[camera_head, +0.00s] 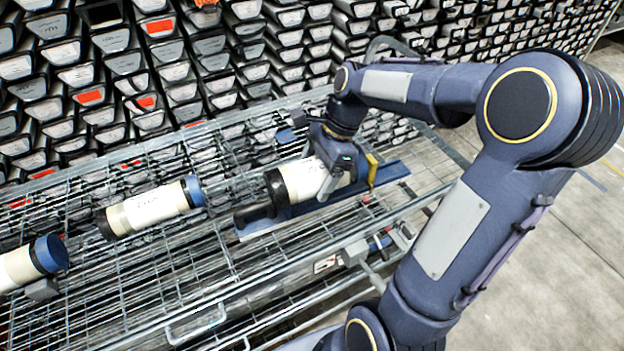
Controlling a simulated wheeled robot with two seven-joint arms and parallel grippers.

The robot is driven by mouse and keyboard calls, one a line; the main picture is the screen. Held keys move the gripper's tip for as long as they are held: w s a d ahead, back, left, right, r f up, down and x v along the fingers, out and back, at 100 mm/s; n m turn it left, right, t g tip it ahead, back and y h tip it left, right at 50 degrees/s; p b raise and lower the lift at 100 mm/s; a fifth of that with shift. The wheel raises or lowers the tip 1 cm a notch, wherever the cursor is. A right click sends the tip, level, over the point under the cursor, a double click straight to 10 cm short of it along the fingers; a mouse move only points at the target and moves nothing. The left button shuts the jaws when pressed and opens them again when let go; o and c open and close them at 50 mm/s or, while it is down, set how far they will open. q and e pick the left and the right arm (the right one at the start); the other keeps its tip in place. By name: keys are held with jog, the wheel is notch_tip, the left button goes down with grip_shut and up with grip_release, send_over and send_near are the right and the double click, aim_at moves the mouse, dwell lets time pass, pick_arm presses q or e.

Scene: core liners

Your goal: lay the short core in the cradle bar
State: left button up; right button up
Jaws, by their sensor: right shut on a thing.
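My right gripper (326,178) is shut around a short white core (300,181) with a black left end. The gripper hides part of its right side. The core is over the cradle bar (393,172), a long blue bar lying at a slant on the wire mesh shelf. A black block (254,213) is at the bar's left end and a yellow upright piece (372,170) stands right of the core. I cannot tell whether the core touches the bar. My left gripper is not in view.
A longer white core (150,207) with a blue right end lies on the wire mesh shelf (190,265) to the left. Another white core (20,268) with a blue end is cut off at the left edge. Stacked trays (125,65) fill the back. Mesh in front of the bar is clear.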

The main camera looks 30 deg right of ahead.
jog(key=w+d+f, duration=0.1)
jog(key=d+f, duration=0.1)
jog(key=w+d+f, duration=0.1)
jog(key=d+f, duration=0.1)
jog(key=w+d+f, duration=0.1)
jog(key=d+f, duration=0.1)
jog(key=shift+w+f, duration=0.2)
jog(key=shift+w, duration=0.2)
jog(key=shift+w+d+f, duration=0.1)
jog(key=shift+f, duration=0.85)
jog(key=shift+w+d+f, duration=0.1)
jog(key=shift+f, duration=0.8)
jog(key=shift+f, duration=0.2)
jog(key=o, duration=1.9)
jog(key=shift+s, duration=0.1)
jog(key=shift+c, duration=0.2)
